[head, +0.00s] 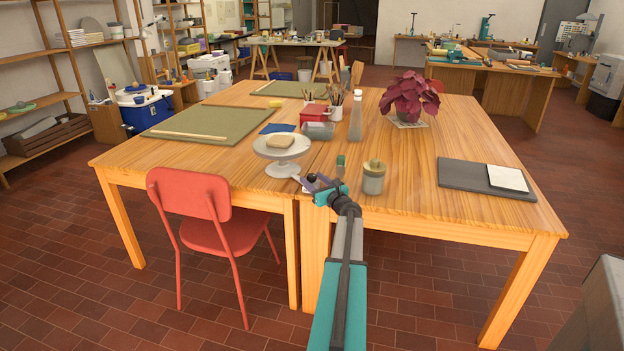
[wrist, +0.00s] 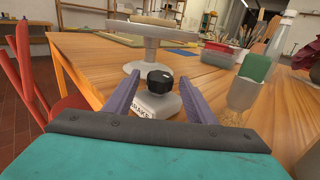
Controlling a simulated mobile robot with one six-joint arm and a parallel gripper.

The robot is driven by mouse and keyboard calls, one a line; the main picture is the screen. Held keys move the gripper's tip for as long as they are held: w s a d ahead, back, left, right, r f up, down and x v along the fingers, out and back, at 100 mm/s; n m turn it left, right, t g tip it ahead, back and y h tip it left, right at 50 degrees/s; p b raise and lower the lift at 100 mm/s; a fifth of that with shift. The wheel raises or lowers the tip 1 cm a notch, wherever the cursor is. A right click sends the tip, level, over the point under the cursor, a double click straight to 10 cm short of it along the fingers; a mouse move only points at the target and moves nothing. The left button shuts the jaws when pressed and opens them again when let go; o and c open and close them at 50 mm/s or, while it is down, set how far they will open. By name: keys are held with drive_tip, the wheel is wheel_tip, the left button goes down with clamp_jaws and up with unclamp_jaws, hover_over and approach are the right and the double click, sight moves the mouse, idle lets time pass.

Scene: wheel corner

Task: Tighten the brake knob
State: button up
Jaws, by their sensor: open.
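The brake knob (wrist: 160,79) is a black round knob with a small pale mark, on a light grey base (wrist: 158,104) lettered in front; the lettering is only partly readable. In the wrist view my gripper (wrist: 160,83) is open, with one purple finger on each side of the knob. A gap shows on both sides, so the fingers look apart from it. In the head view my gripper (head: 311,183) is at the table's near edge, just right of the banding wheel (head: 281,146). The wheel's grey disc carries a tan slab (head: 280,141).
The wooden table (head: 440,215) has bare room in front of the plant (head: 408,97). A red chair (head: 188,192) stands at the near left.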

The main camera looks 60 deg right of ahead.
drive_tip(key=shift+x, duration=0.8)
drive_tip(key=c, duration=1)
drive_tip(key=shift+c, duration=0.2)
